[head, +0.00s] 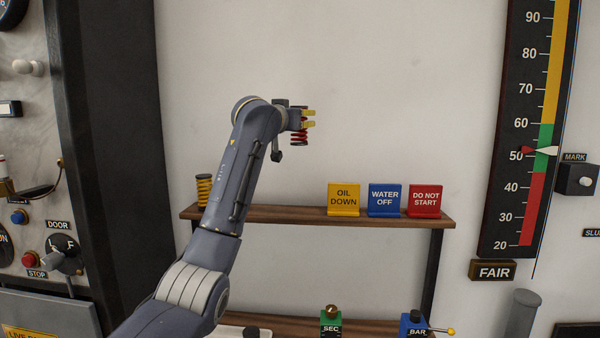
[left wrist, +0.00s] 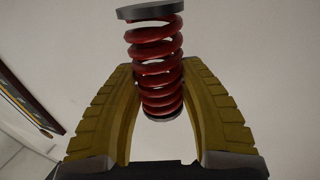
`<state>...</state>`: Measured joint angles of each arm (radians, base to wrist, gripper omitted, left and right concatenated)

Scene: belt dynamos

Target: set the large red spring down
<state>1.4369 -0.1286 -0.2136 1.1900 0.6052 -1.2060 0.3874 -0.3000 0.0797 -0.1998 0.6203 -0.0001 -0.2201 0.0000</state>
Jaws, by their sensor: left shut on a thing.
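The large red spring (head: 299,138) is a red coil with dark grey end caps. It hangs in the air above the wooden upper shelf (head: 290,215), clear of its surface. My left gripper (head: 309,118) has yellow fingers and is shut on the spring. In the left wrist view the spring (left wrist: 155,50) stands between the two yellow fingers of the gripper (left wrist: 157,88), and one end sticks out well beyond them. My right gripper is not in view.
On the shelf, a yellow spring (head: 204,190) stands at the left end. A yellow sign (head: 343,199), a blue sign (head: 384,199) and a red sign (head: 424,199) stand on its right half. The shelf's middle is bare. A lower shelf (head: 375,328) holds green and blue items.

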